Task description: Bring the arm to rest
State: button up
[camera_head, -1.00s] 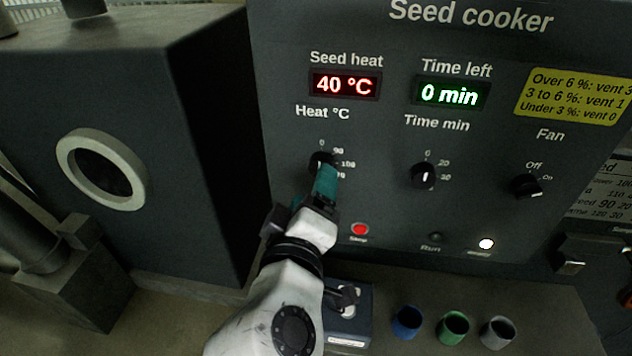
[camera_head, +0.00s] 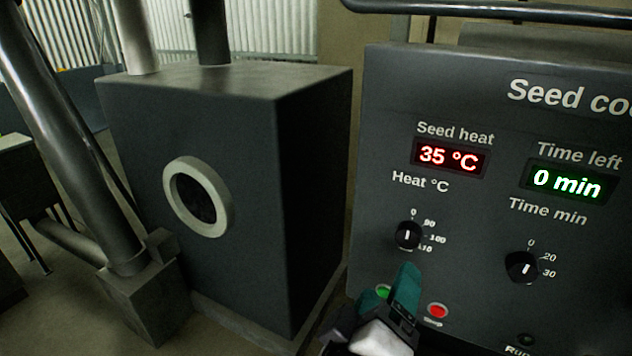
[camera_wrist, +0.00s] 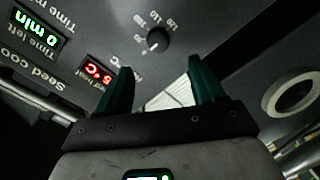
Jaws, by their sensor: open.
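My gripper (camera_head: 390,295) is low in the head view, just below the heat knob on the seed cooker panel (camera_head: 470,100). Its teal fingers cover part of the panel near the green and red buttons. In the wrist view my gripper (camera_wrist: 160,88) has its two teal fingers spread apart with nothing between them. The black heat knob (camera_head: 408,236) stands clear of the fingers, its white mark pointing up towards 0. The heat knob also shows in the wrist view (camera_wrist: 158,39), beyond the fingertips.
The time knob (camera_head: 522,267) is to the right. The seed heat display (camera_head: 450,157) reads 35 °C and the time display (camera_head: 571,182) 0 min. A red button (camera_head: 437,311) is beside my fingers. A dark box with a round port (camera_head: 230,215) stands left.

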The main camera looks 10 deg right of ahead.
jog(key=s+d+f+m+g+y, duration=0.1)
jog(key=s+d+f+g+y, duration=0.15)
jog(key=d+f, duration=0.55)
jog(key=s+d+f+m+g+y, duration=0.15)
jog(key=d+f+g, duration=0.25)
jog(key=f, duration=0.8)
jog(key=s+d+f+m+g+y, duration=0.2)
jog(key=s+f+g+y, duration=0.3)
jog(key=s+f, duration=0.9)
jog(key=s+g, duration=0.1)
jog(key=s, duration=0.2)
jog(key=shift+y, duration=0.4)
jog(key=shift+c, duration=0.2)
